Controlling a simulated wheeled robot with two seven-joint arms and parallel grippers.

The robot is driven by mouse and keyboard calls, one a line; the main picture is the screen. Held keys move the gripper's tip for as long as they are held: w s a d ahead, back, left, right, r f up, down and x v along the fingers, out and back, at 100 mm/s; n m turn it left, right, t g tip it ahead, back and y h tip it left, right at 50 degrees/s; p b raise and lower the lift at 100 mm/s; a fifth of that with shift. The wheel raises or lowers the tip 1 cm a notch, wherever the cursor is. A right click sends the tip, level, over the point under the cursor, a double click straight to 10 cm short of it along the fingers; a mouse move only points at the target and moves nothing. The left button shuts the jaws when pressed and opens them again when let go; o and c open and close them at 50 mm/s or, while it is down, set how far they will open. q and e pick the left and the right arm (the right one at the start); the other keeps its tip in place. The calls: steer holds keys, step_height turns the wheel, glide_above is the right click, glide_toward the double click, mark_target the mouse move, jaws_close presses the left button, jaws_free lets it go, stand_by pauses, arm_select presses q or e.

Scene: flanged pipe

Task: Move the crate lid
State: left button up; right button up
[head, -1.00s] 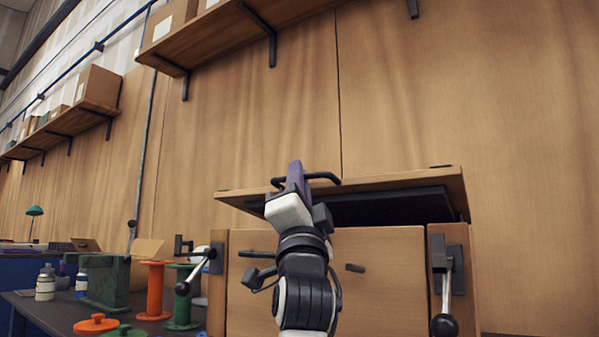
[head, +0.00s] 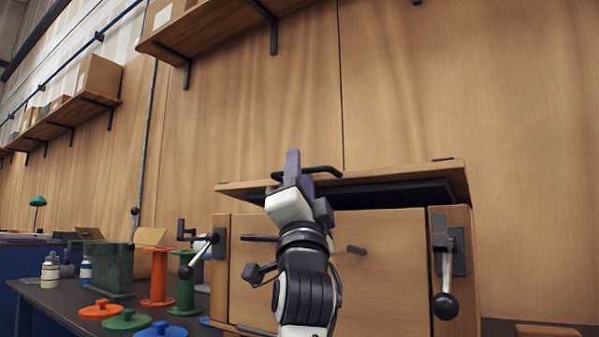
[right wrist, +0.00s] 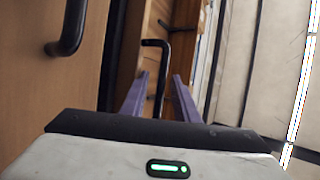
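The wooden crate (head: 385,265) stands in front of the wall in the head view. Its wooden lid (head: 400,176) lies over the top, with a dark band showing under its front edge. A black bar handle (head: 325,169) rises from the lid. My right gripper (head: 292,156) reaches up in front of the crate, its purple finger at the handle. In the right wrist view the right gripper's two purple fingers (right wrist: 160,95) stand apart, with the black handle (right wrist: 155,43) showing in the gap; contact cannot be told. My left gripper is not in view.
Lever clamps flank the crate: a left one (head: 197,256) and a right one (head: 446,280). Left on the dark table are orange (head: 159,277) and green spools (head: 186,284), coloured knobbed discs (head: 126,319), a green block (head: 110,270) and bottles. Shelves (head: 215,28) hang above.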

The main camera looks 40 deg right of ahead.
steer(key=v, duration=1)
steer(key=shift+s+f, duration=0.1)
